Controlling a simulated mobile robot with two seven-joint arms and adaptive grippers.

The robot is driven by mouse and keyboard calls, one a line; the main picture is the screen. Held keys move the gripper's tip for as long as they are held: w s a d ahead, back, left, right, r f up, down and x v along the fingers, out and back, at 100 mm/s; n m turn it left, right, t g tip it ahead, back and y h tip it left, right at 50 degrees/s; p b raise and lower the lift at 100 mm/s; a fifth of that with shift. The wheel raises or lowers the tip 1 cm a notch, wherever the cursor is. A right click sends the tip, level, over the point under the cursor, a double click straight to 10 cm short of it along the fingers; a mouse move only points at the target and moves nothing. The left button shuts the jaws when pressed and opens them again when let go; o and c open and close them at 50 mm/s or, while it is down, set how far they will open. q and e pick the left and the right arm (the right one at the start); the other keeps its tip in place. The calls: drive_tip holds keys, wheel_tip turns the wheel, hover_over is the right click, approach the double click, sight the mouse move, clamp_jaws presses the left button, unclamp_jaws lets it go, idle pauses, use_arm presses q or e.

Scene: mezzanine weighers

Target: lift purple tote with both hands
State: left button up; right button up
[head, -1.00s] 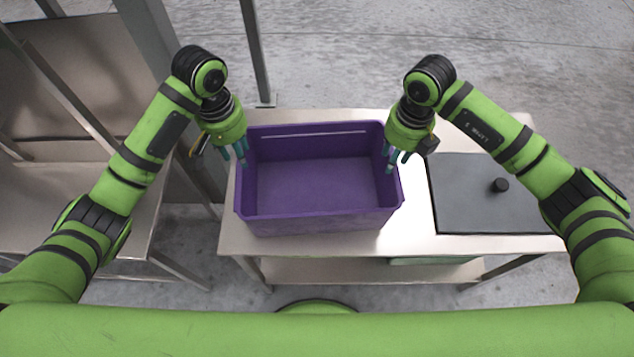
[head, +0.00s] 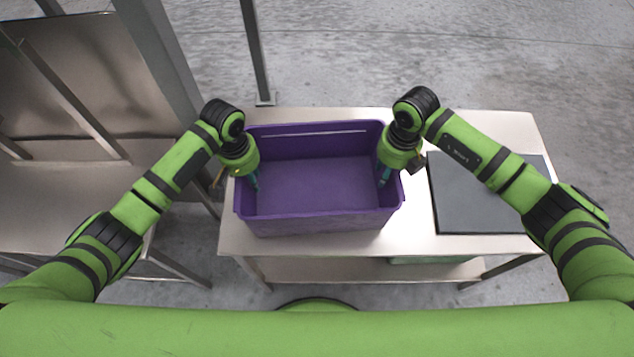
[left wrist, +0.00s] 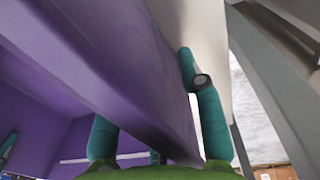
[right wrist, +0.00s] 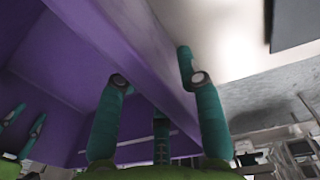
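The purple tote (head: 315,222) is an open, empty box on a metal table. My left gripper (head: 254,182) is at the tote's left wall, and my right gripper (head: 383,178) is at its right wall. In the left wrist view, the left gripper's teal fingers (left wrist: 155,110) straddle the wall, one inside and one outside. In the right wrist view, the right gripper's fingers (right wrist: 155,95) also straddle the wall, with a gap beside it. Both grippers look open. The inner left fingertip is hidden behind the rim.
The metal table (head: 290,243) carries a dark flat plate (head: 480,210) right of the tote, partly covered by my right arm. A metal bench (head: 60,200) stands at the left, with a grey post (head: 165,60) beside it. A thin post (head: 256,55) rises behind the table.

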use_arm(q)
clamp_jaws()
use_arm(e)
clamp_jaws()
use_arm(q)
drive_tip(key=shift+d, duration=0.1)
drive_tip(key=shift+r, duration=0.1)
